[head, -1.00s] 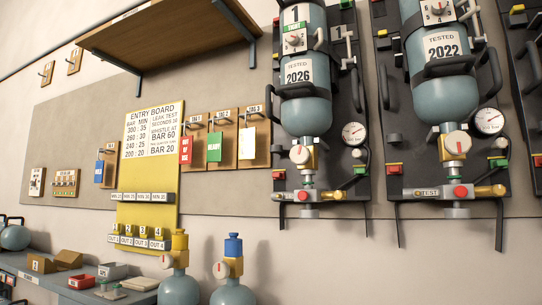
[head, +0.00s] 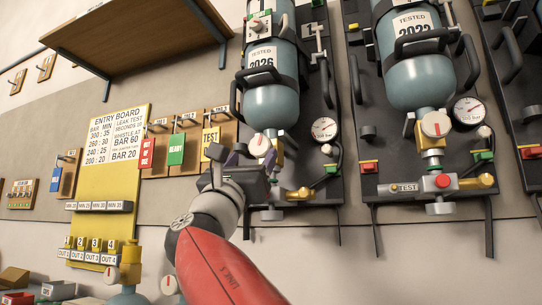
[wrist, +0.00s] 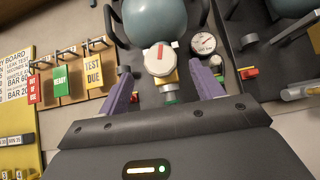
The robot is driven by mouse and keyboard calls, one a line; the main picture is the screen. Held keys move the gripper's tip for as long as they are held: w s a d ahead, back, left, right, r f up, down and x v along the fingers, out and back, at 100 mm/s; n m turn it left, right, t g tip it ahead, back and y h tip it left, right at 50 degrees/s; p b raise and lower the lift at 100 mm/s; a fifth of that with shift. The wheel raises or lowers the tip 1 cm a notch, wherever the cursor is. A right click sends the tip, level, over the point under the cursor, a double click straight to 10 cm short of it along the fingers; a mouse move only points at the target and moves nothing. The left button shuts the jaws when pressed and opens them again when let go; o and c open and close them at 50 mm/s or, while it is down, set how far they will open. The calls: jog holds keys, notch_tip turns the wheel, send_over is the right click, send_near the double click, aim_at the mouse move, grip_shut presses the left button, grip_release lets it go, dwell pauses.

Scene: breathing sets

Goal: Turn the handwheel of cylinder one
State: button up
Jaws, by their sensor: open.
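Cylinder one (head: 271,105), blue-grey and marked 2026, hangs upside down on its black backboard in the head view. Its handwheel, a white knob with a red mark (head: 260,145), sits below the cylinder on a brass valve. In the wrist view the handwheel (wrist: 160,58) shows ahead, above and between my finger tips, with the cylinder body (wrist: 155,18) behind it. My gripper (head: 238,156) is open, its purple-lined fingers (wrist: 164,93) apart and empty. It is just below and left of the handwheel in the head view. My gripper hides part of the lower valve.
A gauge (head: 324,130) and hose stand right of the valve. Tags hang to the left, including a yellow TEST DUE tag (wrist: 94,73). A second cylinder (head: 416,70) with its own handwheel (head: 435,123) is on the right-hand board. A shelf (head: 135,35) juts out upper left.

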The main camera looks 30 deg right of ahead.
aim_at(258, 145)
jog(key=p+x, duration=0.3)
jog(key=x, duration=0.4)
jog(key=shift+d+r+p, duration=0.1)
jog(key=shift+r+p, duration=0.25)
jog(key=shift+c, duration=0.5)
jog(key=c, duration=0.9)
jog(key=shift+m+g+h, duration=0.5)
jog(key=shift+m+g, duration=0.2)
jog(key=shift+m, duration=0.1)
